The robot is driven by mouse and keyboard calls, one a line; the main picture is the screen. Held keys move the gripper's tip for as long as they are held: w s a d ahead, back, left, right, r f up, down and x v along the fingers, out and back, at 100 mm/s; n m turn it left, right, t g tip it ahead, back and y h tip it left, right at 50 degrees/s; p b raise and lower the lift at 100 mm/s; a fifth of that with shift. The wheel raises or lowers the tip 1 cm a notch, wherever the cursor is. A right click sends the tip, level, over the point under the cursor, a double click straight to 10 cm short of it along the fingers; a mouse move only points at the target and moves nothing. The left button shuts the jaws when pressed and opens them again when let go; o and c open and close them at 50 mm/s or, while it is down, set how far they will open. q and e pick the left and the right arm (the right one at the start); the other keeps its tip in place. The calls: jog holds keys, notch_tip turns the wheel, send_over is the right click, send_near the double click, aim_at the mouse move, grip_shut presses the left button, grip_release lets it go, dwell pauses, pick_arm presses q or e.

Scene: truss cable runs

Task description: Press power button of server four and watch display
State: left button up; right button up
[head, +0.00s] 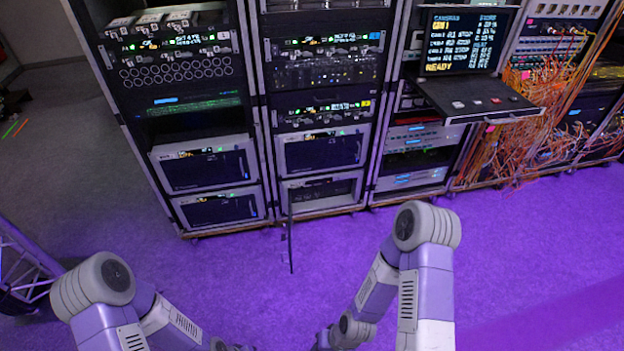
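A display (460,42) stands in the rack at the upper right, lit with several rows of yellow and white text and the word READY at the bottom; the smaller text is hard to read. Rack servers with small lit panels carry coloured tags: a green-tagged one (180,43) at left, a blue-tagged one (325,42) in the middle and a yellow-tagged one (322,109) below it. I cannot tell which unit is server four, and no power button can be made out. Both my arms hang folded low in front of the racks; neither gripper's fingers are in view.
A pull-out shelf (485,102) with a few small buttons juts out below the display. Tangled orange cables (515,145) hang at the right. The purple-lit floor (540,235) at right is clear; a truss (22,262) stands at left.

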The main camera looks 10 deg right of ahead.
grip_shut()
dwell(1.5)
